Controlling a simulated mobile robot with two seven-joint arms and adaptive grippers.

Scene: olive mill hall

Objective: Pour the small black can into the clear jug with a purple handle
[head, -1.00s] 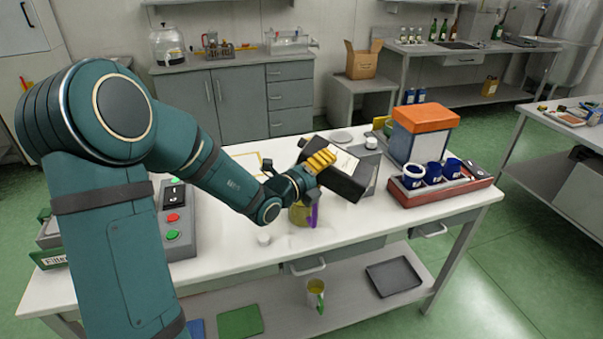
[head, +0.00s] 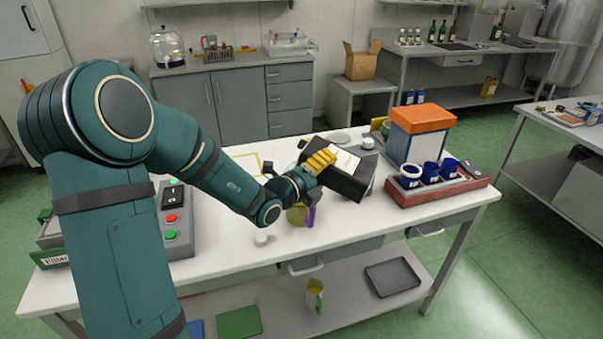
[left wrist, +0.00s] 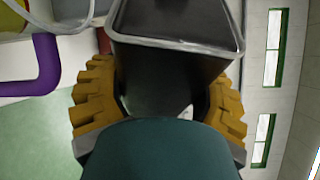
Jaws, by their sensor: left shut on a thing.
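My left gripper (head: 318,165) is shut on the small black can (head: 352,181), its yellow fingers around the body. The can is held tilted in the air above the white table, with a pale label on its upper side. The clear jug (head: 295,215) stands on the table just below the gripper, partly hidden by it, with yellowish contents and a purple handle (head: 310,217). In the left wrist view the can (left wrist: 180,50) sits between the fingers (left wrist: 160,105), and the purple handle (left wrist: 46,72) shows at the left. I cannot see whether anything is flowing. My right gripper is out of view.
A red tray (head: 440,190) with blue cups stands right of the can, before an orange-topped box (head: 422,119). A small white cup (head: 261,240) is left of the jug. A grey button box (head: 177,225) stands at the left. The table front is mostly clear.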

